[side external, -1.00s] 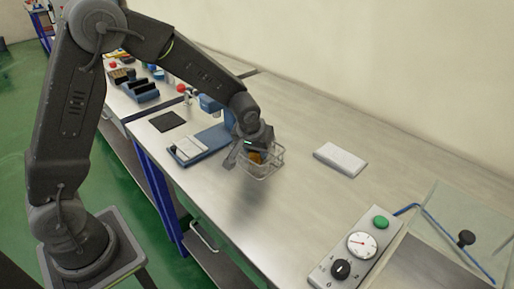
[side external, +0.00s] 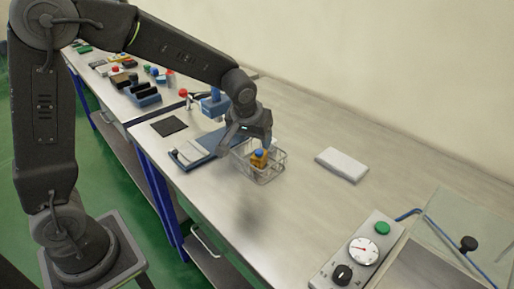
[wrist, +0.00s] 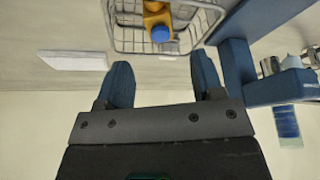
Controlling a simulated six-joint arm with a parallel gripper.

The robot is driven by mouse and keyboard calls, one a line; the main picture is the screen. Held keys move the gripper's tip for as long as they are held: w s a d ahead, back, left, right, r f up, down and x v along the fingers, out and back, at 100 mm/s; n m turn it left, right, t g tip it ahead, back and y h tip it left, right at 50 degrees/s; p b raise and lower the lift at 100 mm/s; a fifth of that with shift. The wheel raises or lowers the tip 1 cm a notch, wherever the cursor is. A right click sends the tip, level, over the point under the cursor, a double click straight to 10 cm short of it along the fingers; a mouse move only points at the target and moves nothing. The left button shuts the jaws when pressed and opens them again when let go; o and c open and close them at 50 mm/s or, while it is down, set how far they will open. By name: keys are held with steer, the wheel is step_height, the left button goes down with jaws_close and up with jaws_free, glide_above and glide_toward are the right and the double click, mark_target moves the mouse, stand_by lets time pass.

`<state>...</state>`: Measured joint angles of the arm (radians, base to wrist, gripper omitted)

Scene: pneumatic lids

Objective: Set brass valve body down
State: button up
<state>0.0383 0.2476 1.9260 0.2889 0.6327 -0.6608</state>
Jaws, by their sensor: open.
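The brass valve body (side external: 259,161), with a blue cap on it, stands in a wire basket (side external: 270,178) on the steel bench. In the wrist view the valve body (wrist: 157,14) and the basket (wrist: 128,46) show at the top edge, partly cut off. My gripper (side external: 247,143) is open and empty, just above the basket on its far side. In the wrist view the fingers of my gripper (wrist: 163,75) are spread wide, with nothing between them, apart from the valve body.
A blue fixture (side external: 214,103) with a flat base stands left of the basket. A white block (side external: 342,164) lies to the right. A panel with a gauge (side external: 363,250), a green button and a knob is at the front right, beside a clear cover (side external: 465,230).

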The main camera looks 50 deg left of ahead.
steer(key=s+r+m, duration=0.2)
steer(key=s+r, duration=0.8)
steer(key=s, duration=0.2)
steer(key=s+d+m+t+h, duration=0.1)
steer(key=s+m, duration=0.1)
steer(key=s, duration=0.9)
steer(key=shift+s+d+f+m+t+h, duration=0.15)
steer(key=shift+d+m+t+h, duration=0.15)
steer(key=shift+m+h, duration=0.1)
